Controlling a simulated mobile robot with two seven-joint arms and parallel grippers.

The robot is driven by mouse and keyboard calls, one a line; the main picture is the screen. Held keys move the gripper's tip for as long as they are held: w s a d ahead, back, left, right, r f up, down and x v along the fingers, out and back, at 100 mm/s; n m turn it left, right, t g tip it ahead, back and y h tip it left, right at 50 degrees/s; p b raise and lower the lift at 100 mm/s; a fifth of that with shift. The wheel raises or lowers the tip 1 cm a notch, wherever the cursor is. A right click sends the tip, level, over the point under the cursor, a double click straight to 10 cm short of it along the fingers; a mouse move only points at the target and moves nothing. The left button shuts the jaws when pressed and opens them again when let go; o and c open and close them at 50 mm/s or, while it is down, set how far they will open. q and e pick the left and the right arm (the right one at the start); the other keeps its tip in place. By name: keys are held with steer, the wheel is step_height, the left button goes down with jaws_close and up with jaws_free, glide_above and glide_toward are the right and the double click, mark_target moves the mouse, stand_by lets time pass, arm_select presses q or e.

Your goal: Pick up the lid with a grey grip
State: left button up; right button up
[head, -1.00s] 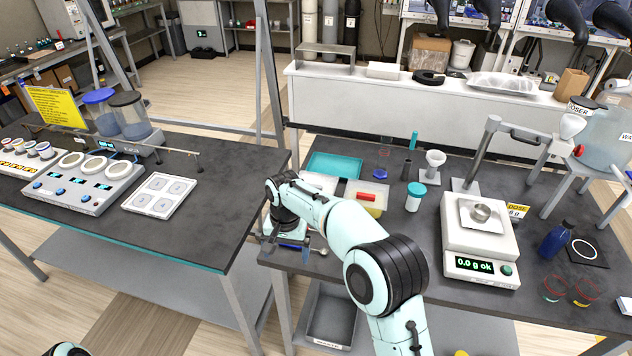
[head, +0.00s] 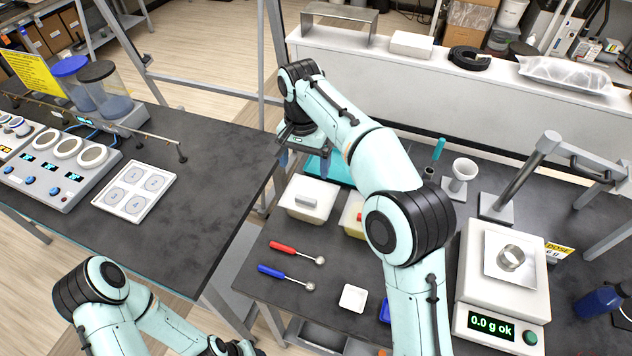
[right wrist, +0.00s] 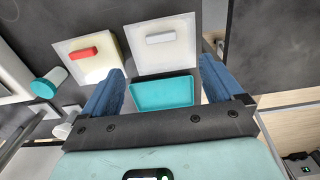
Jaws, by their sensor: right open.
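The white lid with a grey grip (head: 306,201) sits on a box near the left side of the right-hand table. It also shows in the right wrist view (right wrist: 165,58), with its grip on top. My right gripper (head: 307,165) is open and empty, above the turquoise tray just behind this lid. Its two blue fingers (right wrist: 162,82) are spread apart in the right wrist view, with the tray between them and the lid beyond. My left arm reaches in at the bottom left, but its fingers are out of the picture.
A lid with a red grip (right wrist: 88,58) on a yellowish box stands beside the grey-gripped one. The turquoise tray (right wrist: 163,94) lies close by. A red-handled spoon (head: 297,252) and a blue-handled spoon (head: 285,277) lie in front. A scale (head: 498,290) stands to the right.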

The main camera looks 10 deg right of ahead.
glide_above(305, 200)
step_height(305, 200, down, 8)
steer(key=shift+s+r, duration=0.1)
steer(key=shift+r, duration=0.15)
steer(key=shift+w+f, duration=0.2)
steer(key=shift+f, duration=2.65)
steer(key=c, duration=1.1)
